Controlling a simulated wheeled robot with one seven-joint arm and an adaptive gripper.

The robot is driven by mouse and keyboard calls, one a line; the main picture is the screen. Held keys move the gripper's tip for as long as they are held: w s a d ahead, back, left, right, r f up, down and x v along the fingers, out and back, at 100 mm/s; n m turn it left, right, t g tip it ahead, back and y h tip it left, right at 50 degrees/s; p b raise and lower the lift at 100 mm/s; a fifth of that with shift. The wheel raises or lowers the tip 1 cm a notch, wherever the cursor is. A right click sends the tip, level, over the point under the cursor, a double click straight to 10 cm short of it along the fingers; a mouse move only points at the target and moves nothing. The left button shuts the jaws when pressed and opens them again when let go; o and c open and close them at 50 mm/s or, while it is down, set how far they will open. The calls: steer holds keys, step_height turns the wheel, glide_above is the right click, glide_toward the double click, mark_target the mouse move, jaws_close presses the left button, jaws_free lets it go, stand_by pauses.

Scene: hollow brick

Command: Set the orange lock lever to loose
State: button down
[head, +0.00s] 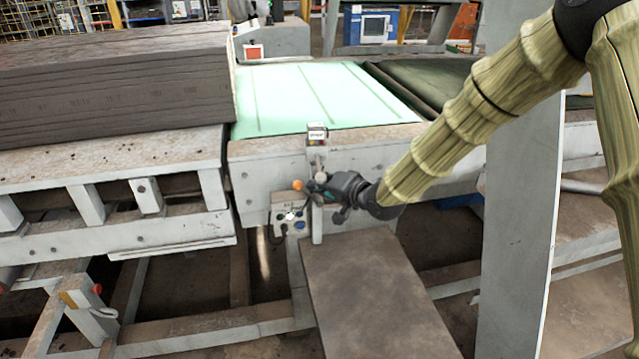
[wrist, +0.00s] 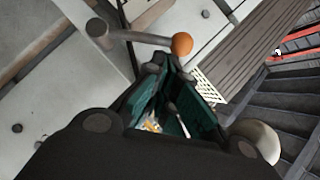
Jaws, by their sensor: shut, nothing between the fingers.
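The lock lever's orange ball knob (head: 297,185) shows in the head view at the front of the machine, just left of my gripper (head: 316,187). In the wrist view the lever is a grey rod (wrist: 140,38) running from a round pivot on the left to the orange knob (wrist: 182,44) at its right end. My gripper (wrist: 166,66) is shut and empty, its fingertips just short of the rod near the knob. I cannot tell whether they touch it. In the head view my gripper hides most of the rod.
A small labelled box (head: 317,134) stands on the post above the lever. A control box (head: 290,214) with buttons sits just below the knob. A stack of dark boards (head: 115,85) lies at the left. A brown plate (head: 375,290) extends below my gripper. A white upright panel (head: 520,210) stands to the right.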

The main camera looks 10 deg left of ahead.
steer(key=shift+d, duration=0.1)
steer(key=r+p+v, duration=0.1)
steer(key=p+v, duration=0.4)
steer(key=v, duration=0.8)
steer(key=shift+s+p, duration=0.35)
steer(key=shift+s, duration=0.05)
steer(key=shift+r, duration=0.1)
steer(key=shift+d, duration=0.1)
